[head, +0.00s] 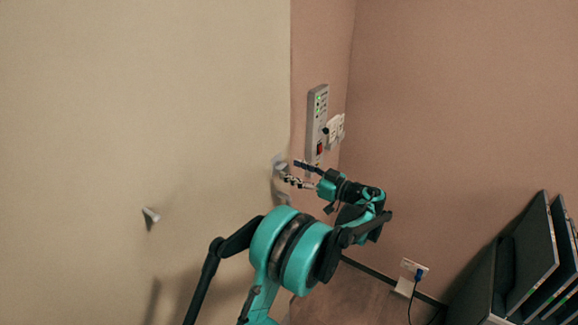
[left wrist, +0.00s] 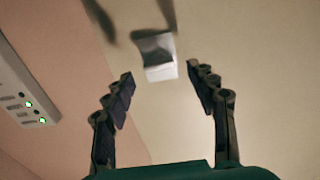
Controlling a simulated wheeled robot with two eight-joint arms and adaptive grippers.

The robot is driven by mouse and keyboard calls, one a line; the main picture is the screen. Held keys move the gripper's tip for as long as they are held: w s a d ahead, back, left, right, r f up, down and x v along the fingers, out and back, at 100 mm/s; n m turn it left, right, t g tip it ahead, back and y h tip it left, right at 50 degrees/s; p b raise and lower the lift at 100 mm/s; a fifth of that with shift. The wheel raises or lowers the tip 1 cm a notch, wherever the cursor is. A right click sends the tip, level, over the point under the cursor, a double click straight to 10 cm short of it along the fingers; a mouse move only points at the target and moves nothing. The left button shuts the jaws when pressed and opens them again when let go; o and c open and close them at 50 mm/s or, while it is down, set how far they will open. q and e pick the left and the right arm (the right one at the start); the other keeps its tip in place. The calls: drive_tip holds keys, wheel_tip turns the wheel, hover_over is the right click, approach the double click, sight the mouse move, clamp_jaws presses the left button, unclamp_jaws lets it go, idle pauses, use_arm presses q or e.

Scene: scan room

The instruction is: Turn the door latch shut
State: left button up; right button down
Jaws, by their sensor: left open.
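The door (head: 150,90) is a broad beige panel filling the left of the head view. A small pale latch (head: 279,160) is at its right edge, partly hidden by my left gripper (head: 290,170). In the left wrist view the latch (left wrist: 160,72) is a light block with a darker grey upper part, ahead of and between the two dark fingers. My left gripper (left wrist: 160,75) is open, with one finger on each side of the latch in that picture. I see no clear contact. My right gripper is not in view.
A grey control panel (head: 317,118) with green lights is on the pinkish wall right of the door edge, close to my left gripper; wall sockets (head: 335,130) are beside it. A small pale knob (head: 151,215) sticks out of the door. Dark panels (head: 530,255) stand at lower right.

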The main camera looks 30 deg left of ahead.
sight(285, 167)
use_arm(q)
drive_tip(key=shift+w+a, duration=0.15)
drive_tip(key=shift+a, duration=1.45)
drive_tip(key=c, duration=1.2)
drive_tip(key=shift+o, duration=0.2)
